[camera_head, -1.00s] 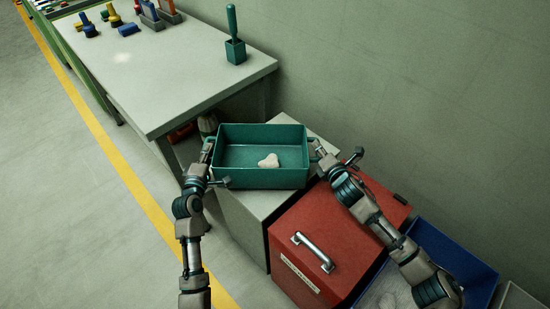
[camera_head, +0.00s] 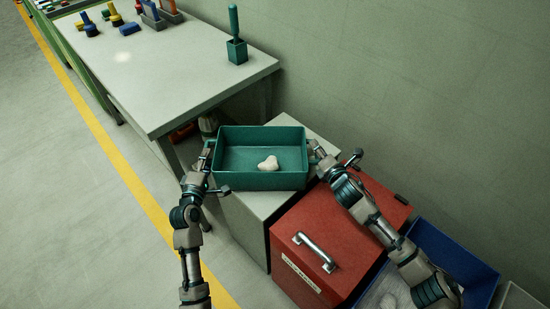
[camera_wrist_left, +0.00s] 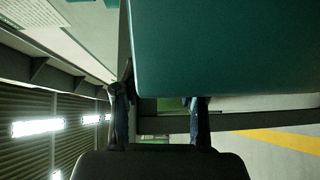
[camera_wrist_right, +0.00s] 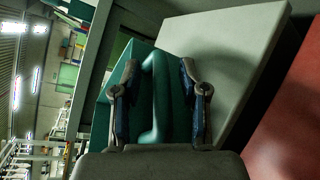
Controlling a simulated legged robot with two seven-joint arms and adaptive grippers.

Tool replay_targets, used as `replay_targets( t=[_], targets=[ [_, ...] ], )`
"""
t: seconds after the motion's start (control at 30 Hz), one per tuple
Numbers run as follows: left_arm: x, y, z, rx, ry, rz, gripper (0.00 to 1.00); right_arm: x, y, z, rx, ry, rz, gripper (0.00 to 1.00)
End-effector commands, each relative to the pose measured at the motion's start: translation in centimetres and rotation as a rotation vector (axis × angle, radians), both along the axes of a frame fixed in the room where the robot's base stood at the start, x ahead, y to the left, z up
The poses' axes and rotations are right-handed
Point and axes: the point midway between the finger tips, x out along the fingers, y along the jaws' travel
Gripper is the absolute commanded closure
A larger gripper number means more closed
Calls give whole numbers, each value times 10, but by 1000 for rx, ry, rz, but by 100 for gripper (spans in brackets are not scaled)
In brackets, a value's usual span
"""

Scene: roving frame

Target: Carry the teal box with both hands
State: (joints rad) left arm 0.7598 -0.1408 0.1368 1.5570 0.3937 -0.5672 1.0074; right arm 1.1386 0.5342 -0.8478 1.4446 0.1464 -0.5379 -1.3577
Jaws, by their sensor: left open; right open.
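The open teal box (camera_head: 262,180) sits on a grey cabinet, with a whitish lump (camera_head: 268,163) lying inside it. My left gripper (camera_head: 208,160) is open at the box's left side. In the left wrist view the teal box wall (camera_wrist_left: 220,50) fills the upper right, and the open fingers (camera_wrist_left: 160,105) are below it. My right gripper (camera_head: 316,156) is open at the box's right side. In the right wrist view its fingers (camera_wrist_right: 158,90) stand on either side of the box's teal handle (camera_wrist_right: 158,100), apart. Whether the left fingers surround a handle is hidden.
The grey cabinet top (camera_head: 258,205) supports the box. A red toolbox (camera_head: 335,235) with a metal handle stands close at the right, then a blue bin (camera_head: 455,255). A grey workbench (camera_head: 180,75) with a teal holder (camera_head: 236,50) is behind left. Open floor lies left.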

Motion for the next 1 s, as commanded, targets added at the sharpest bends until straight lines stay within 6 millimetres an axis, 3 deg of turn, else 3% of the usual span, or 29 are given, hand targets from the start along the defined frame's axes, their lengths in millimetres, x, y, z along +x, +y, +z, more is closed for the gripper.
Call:
replay_targets(
  t=[0.2,0.4,0.67,1.0],
  targets=[
    [-49,8,1,1,1,3,58,0,0,0,1,0,0,57],
    [-81,12,2,1,2,2,58,0,0,0,1,0,0,57],
    [-91,14,3,2,2,2,58,-12,-4,1,1,1,2,57],
    [-90,14,3,2,2,2,58,-79,-22,16,-1,0,1,57]
  ],
)
